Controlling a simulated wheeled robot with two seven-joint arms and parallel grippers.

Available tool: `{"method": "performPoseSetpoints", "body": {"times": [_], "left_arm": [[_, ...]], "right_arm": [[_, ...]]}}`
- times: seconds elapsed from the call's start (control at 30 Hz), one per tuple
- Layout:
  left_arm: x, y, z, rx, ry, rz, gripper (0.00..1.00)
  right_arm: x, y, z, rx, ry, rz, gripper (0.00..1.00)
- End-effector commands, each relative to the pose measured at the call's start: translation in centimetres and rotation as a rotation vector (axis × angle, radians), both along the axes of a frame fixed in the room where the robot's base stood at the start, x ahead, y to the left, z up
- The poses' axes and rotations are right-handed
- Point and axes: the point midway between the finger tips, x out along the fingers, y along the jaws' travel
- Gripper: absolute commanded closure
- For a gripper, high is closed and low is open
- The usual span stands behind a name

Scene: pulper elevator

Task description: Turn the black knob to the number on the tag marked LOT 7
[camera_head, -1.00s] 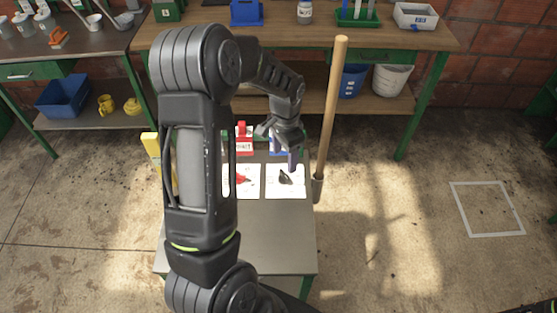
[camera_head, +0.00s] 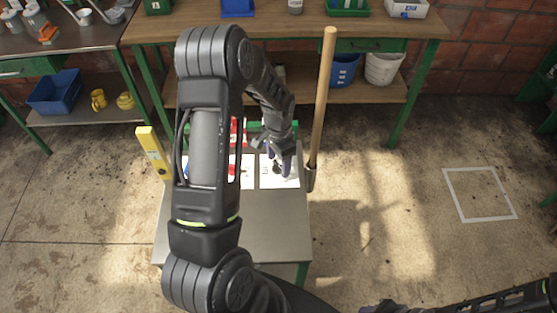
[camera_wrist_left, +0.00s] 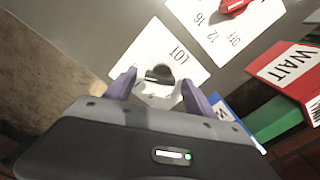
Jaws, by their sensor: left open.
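The black knob (camera_wrist_left: 158,74) sits on a white card (camera_wrist_left: 142,47) in the left wrist view, between my left gripper's fingertips. The same knob (camera_head: 278,169) is partly covered by the gripper in the head view. My left gripper (camera_head: 279,161) is open, with its purple fingers (camera_wrist_left: 158,84) on either side of the knob; I cannot tell whether they touch it. The letters "LOT" show on the card near the knob; no number after them is readable. My right arm shows at the bottom right of the head view; its gripper (camera_head: 385,306) is cut off.
A red knob (camera_wrist_left: 232,5) sits on a neighbouring white card with "OFF 12 16". A red "WAIT" sign (camera_wrist_left: 290,75) and a partly hidden blue-edged sign (camera_wrist_left: 240,122) stand close by. A wooden handle (camera_head: 321,100) rises right of the small metal table (camera_head: 265,225); a yellow post (camera_head: 153,152) stands left.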

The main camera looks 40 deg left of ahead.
Motion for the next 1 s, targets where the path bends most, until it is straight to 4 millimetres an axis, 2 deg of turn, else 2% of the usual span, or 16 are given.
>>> {"method": "performPoseSetpoints", "body": {"times": [0.3,1.0], "left_arm": [[0.05,0.02,-0.29,0.0,-0.002,0.0,0.37],[0.05,0.03,-0.25,0.0,-0.002,0.0,0.94]], "right_arm": [[-0.01,-0.01,0.02,0.0,0.0,0.0,0.64],[0.0,0.0,0.03,0.0,0.0,0.0,0.64]]}}
